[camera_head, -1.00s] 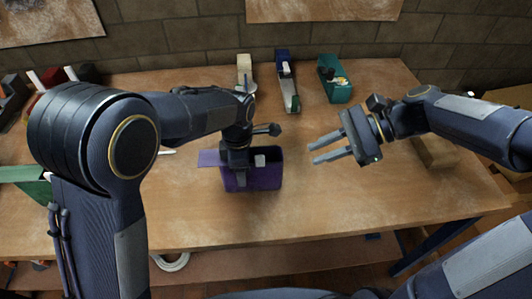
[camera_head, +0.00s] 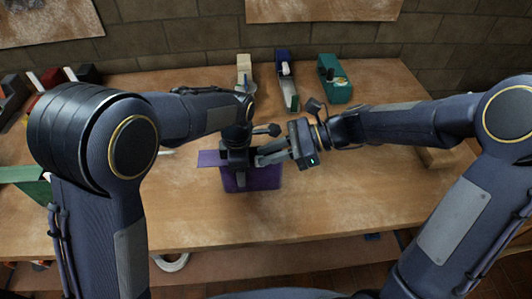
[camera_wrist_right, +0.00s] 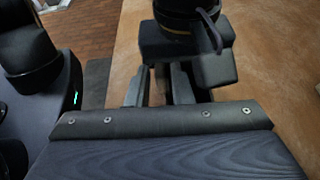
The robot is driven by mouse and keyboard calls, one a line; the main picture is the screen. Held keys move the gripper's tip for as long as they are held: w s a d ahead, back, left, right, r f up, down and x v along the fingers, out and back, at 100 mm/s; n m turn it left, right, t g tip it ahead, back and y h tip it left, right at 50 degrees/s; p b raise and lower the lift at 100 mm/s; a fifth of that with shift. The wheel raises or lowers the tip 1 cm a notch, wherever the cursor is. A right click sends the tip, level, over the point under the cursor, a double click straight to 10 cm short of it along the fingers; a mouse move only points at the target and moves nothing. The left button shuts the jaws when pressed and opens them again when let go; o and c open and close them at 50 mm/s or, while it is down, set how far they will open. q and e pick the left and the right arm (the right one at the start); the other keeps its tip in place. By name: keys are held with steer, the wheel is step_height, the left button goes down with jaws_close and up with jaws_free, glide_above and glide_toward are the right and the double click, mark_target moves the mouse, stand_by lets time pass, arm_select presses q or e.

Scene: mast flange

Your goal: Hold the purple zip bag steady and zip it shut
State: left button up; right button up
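The purple zip bag (camera_head: 252,180) stands on the workbench in the head view, with a flat purple strip (camera_head: 208,158) reaching out to its left. My left gripper (camera_head: 238,160) points down at the bag's top left part. Its fingertips are hidden, so I cannot tell whether they grip the bag. My right gripper (camera_head: 260,156) is at the bag's top right, close beside the left gripper. Its fingers show apart in the right wrist view (camera_wrist_right: 158,88), beside a dark gripper body. The zip and the pale piece on the bag's top are mostly covered.
A beige holder (camera_head: 244,68), a blue holder (camera_head: 286,80) and a teal holder (camera_head: 335,82) stand along the back of the workbench (camera_head: 340,205). A green box (camera_head: 30,180) is at the left edge. The bench front right of the bag is clear.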

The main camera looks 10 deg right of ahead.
steer(key=shift+a+f, duration=0.2)
steer(key=shift+a, duration=0.3)
jaws_close()
